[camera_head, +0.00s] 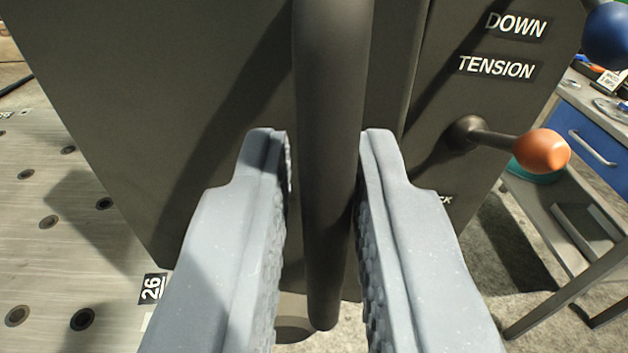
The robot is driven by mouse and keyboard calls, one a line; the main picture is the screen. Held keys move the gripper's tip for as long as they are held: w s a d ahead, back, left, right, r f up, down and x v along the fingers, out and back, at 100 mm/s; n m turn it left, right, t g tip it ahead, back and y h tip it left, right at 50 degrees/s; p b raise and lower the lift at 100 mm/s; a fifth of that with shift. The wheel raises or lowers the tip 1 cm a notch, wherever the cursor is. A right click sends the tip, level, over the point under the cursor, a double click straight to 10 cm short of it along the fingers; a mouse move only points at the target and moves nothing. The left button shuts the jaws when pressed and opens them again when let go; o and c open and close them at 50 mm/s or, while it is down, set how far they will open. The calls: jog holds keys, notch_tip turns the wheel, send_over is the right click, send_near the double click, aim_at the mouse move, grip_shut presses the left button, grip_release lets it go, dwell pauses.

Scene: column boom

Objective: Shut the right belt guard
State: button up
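A large dark grey panel (150,110) fills the upper left and middle of the view, apparently the belt guard. A dark rounded bar (331,110), apparently its handle, runs down in front of it and ends low in the middle. The fingers of my gripper (325,150) stand one on each side of this bar. The right fingertip overlaps the bar's edge; a thin dark strip shows beside the left one. I cannot tell whether both pads press on the bar. The guard's far edges and hinge are out of view.
A metal plate with holes (50,190) lies lower left. A bench with a blue drawer (590,140) stands right.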

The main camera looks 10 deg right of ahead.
jog(key=s+a+b, duration=0.1)
jog(key=s+b, duration=0.1)
jog(key=s, duration=1.1)
jog(key=shift+r, duration=0.45)
jog(key=shift+a, duration=0.1)
jog(key=shift+c, duration=0.3)
